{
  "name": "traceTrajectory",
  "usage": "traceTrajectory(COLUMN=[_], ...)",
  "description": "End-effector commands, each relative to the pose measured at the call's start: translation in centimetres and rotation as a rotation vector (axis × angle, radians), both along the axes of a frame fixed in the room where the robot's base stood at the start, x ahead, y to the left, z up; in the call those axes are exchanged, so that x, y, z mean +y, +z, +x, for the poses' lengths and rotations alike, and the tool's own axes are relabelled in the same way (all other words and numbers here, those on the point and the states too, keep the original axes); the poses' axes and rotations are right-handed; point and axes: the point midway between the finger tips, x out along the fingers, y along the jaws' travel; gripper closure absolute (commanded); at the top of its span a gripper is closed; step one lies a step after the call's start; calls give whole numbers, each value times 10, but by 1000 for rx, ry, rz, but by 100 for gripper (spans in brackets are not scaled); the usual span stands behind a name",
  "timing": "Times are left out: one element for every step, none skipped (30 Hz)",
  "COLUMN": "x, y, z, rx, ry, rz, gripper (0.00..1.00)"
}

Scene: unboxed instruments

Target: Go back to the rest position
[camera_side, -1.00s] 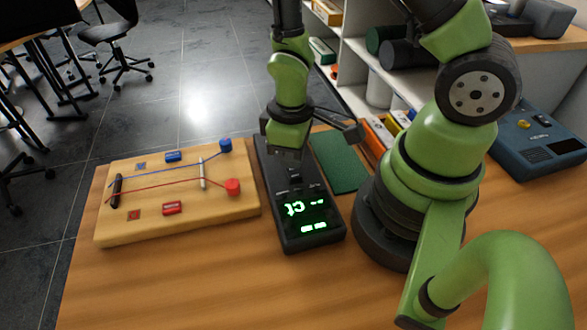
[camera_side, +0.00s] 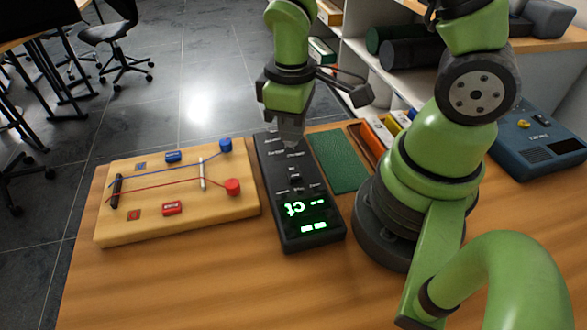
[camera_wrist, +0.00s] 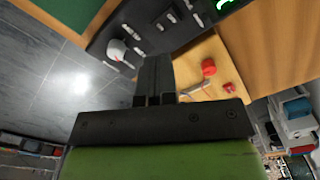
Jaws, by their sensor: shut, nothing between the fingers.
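My gripper (camera_side: 290,138) is shut and empty. In the side view it hangs over the far end of a dark handheld instrument (camera_side: 309,217) with a lit green display; I cannot tell how far above it the fingertips are. In the wrist view my gripper (camera_wrist: 155,75) points toward the edge of the instrument (camera_wrist: 165,40), with a round white knob and several small light marks beside the fingers. The instrument lies flat on the table.
A wooden board (camera_side: 180,222) with red and blue plugs and cords lies left of the instrument. A green mat (camera_side: 338,162) lies to its right. A blue box (camera_side: 540,140) stands at the right. The front of the wooden table (camera_side: 190,285) is clear.

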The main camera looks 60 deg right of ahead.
Motion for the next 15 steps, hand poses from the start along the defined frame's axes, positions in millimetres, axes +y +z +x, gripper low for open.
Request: traceTrajectory(x=[0, 0, 0, 0, 0, 0, 0, 0, 0, 0, 1, 1, 1, 2, 2], y=[0, 0, 1, 3, 6, 11, 17, 24, 34, 43, 53, 67, 76, 86, 99], z=[0, 0, 0, 1, 2, 3, 4, 5, 6, 6, 6, 6, 5, 3, 1], rx=[0, 0, -3, -8, -15, -30, -44, -61, -88, -110, -135, -168, -193, -217, -248], ry=[0, -1, -3, -7, -14, -29, -42, -59, -88, -113, -139, -176, -204, -231, -268], rz=[0, 0, 1, 1, 2, 4, 7, 10, 16, 22, 30, 42, 53, 64, 80], gripper=[100, 100, 100, 100, 100, 100, 100, 100, 100, 100, 100, 100, 100, 100, 100])
